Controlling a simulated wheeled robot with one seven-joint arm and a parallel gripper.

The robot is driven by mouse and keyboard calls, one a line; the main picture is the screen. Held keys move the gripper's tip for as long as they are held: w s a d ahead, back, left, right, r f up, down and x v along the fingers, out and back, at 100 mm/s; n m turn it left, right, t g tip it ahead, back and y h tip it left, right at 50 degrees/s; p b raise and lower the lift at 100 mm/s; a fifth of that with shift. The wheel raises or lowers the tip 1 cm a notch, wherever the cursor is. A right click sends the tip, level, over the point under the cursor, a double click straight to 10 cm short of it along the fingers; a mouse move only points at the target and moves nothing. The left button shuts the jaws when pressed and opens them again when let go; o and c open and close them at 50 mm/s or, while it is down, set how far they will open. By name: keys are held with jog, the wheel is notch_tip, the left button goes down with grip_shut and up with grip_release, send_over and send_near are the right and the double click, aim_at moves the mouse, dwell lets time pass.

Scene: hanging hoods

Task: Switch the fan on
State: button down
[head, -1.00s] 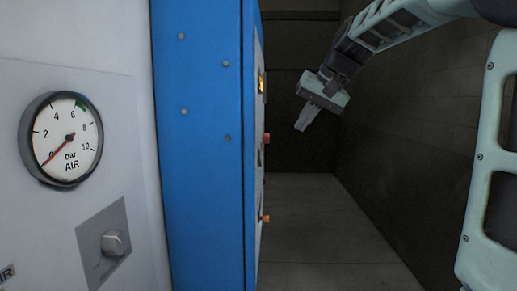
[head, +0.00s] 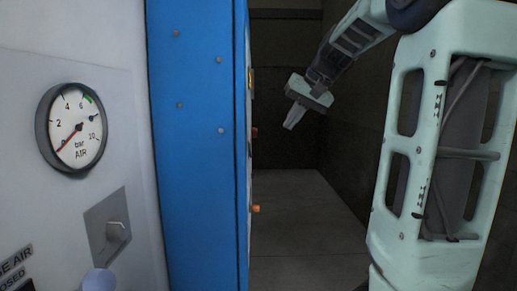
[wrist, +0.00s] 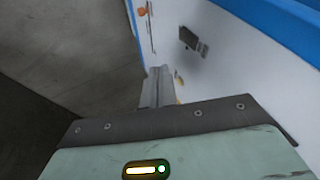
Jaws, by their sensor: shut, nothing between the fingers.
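My gripper (head: 291,124) is shut and empty, in the dark passage to the right of the blue cabinet edge (head: 198,150). In the wrist view its fingers (wrist: 158,73) point along the white cabinet face (wrist: 235,60). On that face is a dark box-like fitting (wrist: 193,41) with a grey end, ahead and right of the fingertips. A small yellow part (wrist: 179,96) lies partly behind the fingers. I cannot tell which fitting is the fan switch; no fan label is readable. In the head view that face is nearly edge-on, so its fittings are mostly hidden.
Orange knobs (head: 256,208) stick out from the cabinet face into the passage; one shows in the wrist view (wrist: 142,11). A pressure gauge (head: 74,128) and a grey rotary knob (head: 117,231) are on the near left panel. A dark wall (head: 347,130) bounds the right; the floor (head: 300,215) is clear.

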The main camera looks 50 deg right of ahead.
jog(key=w+a+f+p, duration=0.2)
jog(key=w+f+p, duration=0.3)
jog(key=w+f, duration=0.3)
jog(key=shift+w+a+f, duration=0.2)
jog(key=shift+w+a, duration=0.05)
jog(key=shift+a, duration=0.1)
jog(key=shift+f, duration=0.1)
jog(key=shift+w+a+b, duration=0.15)
jog(key=shift+b, duration=0.75)
